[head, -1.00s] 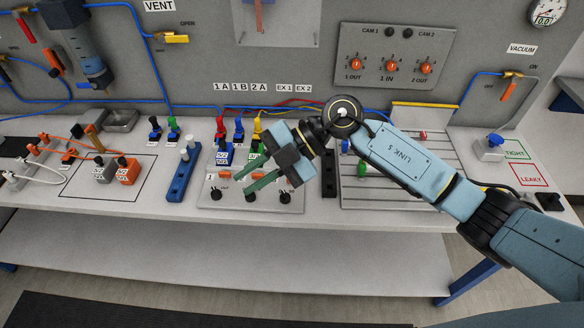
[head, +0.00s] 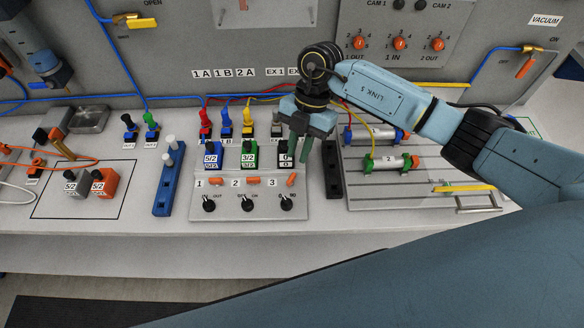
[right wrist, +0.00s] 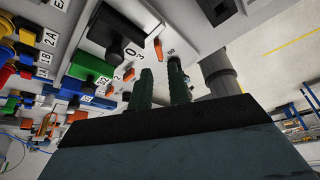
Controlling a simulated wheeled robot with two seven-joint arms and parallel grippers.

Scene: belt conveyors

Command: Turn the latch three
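Latch three (head: 292,180) is a small orange lever beside the label 3 on the grey panel (head: 235,205). It stands tilted, while orange latches one (head: 217,183) and two (head: 254,181) lie nearly level. My right gripper (head: 299,160) points down just above latch three, over the black block behind it. Its green fingers are apart with nothing between them. In the right wrist view, latch three (right wrist: 158,49) shows just beyond the fingertips of the right gripper (right wrist: 161,68), with no clear contact. My left gripper is not in view.
Black knobs (head: 247,204) sit in front of the latches. Blue, green and black blocks with coloured plugs stand behind them. A black bar (head: 332,172) and a slotted plate with cylinders (head: 393,162) lie to the right. A blue holder (head: 168,185) stands to the left.

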